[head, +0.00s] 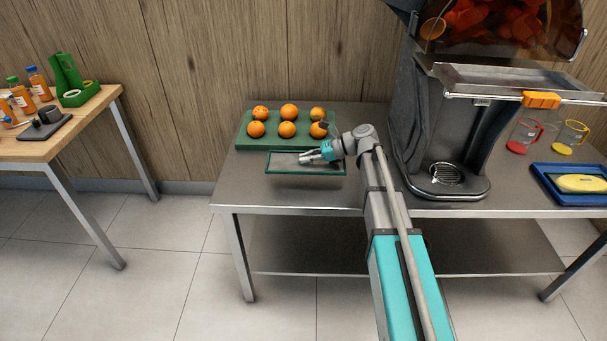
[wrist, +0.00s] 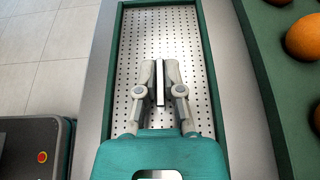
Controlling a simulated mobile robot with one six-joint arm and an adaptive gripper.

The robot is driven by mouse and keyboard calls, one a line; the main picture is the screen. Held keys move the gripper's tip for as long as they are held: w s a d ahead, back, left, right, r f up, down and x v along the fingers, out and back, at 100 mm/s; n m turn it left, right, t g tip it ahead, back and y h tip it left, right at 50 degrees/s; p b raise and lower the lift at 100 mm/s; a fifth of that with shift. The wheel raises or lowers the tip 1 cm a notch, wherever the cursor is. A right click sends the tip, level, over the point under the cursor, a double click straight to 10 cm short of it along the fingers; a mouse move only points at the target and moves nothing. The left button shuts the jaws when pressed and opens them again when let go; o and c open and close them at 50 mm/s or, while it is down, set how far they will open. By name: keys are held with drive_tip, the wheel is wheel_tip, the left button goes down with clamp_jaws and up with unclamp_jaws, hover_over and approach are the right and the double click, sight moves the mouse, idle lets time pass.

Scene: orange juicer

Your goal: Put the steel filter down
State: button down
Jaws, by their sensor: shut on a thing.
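The steel filter (wrist: 187,52) is a long perforated metal plate with a thin pale upright tab between my fingers. In the wrist view it lies within the green rim of a narrow tray (wrist: 206,57). My gripper (wrist: 160,84) is above it, its two fingers closed on the tab. In the head view my gripper (head: 313,156) is over the green-rimmed tray (head: 306,175) on the steel table, and the filter's pale surface (head: 285,160) shows to its left. I cannot tell whether the filter's underside rests on the tray floor.
A green tray (head: 243,141) with several oranges stands just behind. The dark juicer (head: 428,120) stands to the right, with jugs and a blue tray (head: 562,198) beyond. The table's front edge (head: 290,209) is close. A wooden side table (head: 75,130) stands at left.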

sight(305, 167)
drive_tip(key=shift+w+a+f+b, duration=0.2)
drive_tip(key=shift+w+f+b, duration=0.35)
drive_tip(key=shift+w+f, duration=0.25)
drive_tip(key=shift+f, duration=0.1)
drive_tip(key=shift+w+f+b, duration=0.4)
drive_tip(key=shift+f+b, duration=0.25)
drive_tip(key=shift+s+f+b, duration=0.1)
drive_tip(key=shift+f+b, duration=1.25)
drive_tip(key=shift+f, duration=0.15)
drive_tip(key=c, duration=0.8)
unclamp_jaws()
drive_tip(key=shift+o, duration=0.2)
drive_tip(key=shift+r, duration=0.25)
